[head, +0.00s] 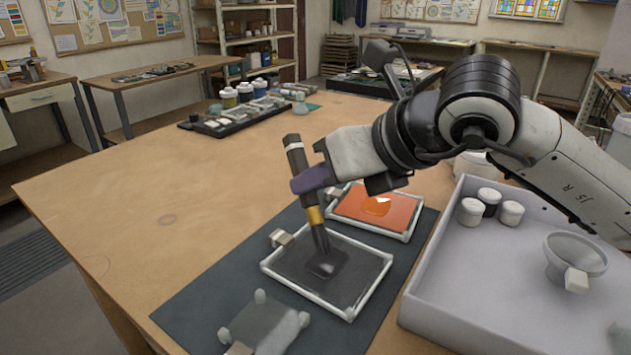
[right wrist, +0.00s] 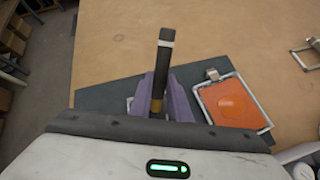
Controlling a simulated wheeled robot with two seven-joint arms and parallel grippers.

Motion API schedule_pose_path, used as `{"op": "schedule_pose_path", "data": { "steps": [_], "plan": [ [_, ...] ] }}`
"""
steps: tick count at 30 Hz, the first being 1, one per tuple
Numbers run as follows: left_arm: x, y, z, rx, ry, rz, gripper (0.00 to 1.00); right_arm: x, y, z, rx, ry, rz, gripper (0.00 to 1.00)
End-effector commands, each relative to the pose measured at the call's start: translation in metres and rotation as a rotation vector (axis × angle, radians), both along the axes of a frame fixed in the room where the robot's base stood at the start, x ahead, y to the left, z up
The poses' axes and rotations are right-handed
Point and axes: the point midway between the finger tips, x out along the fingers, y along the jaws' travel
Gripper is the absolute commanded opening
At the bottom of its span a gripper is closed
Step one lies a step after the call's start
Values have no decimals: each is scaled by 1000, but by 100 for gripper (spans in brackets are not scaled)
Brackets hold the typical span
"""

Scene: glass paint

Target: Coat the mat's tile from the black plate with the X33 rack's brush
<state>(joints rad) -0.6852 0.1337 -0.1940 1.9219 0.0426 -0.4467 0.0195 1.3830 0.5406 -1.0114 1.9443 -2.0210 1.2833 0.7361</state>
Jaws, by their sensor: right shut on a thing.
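My right gripper (head: 312,181) has purple fingers, shut around the handle of a brush (head: 294,156). The brush has a dark handle with a light band, a gold ferrule and dark bristles. It leans slightly, its tip at a dark paint patch on the black plate (head: 350,266); I cannot tell whether it touches. In the right wrist view the brush handle (right wrist: 163,65) stands between the fingers, its bristles hidden. A clear tile (head: 265,326) with pale corner pieces lies at the near end of the dark mat (head: 205,300). My left gripper is not in view.
An orange plate (head: 398,219) lies just beyond the black plate. At right, a grey tray (head: 425,318) holds white-lidded jars (head: 471,211) and a grey bowl (head: 574,256). A black rack (head: 210,131) with several items stands far back. The left table surface is clear.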

Motion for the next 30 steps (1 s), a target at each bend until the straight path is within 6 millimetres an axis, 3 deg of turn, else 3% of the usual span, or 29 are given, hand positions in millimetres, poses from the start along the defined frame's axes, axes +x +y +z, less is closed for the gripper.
{"op": "schedule_pose_path", "data": {
  "steps": [7,18,30],
  "plan": [
    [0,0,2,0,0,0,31,0,0,6,1,-3,0,0],
    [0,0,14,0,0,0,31,0,0,40,1,-3,0,0],
    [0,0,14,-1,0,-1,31,0,0,41,1,-2,0,0]
  ]
}}
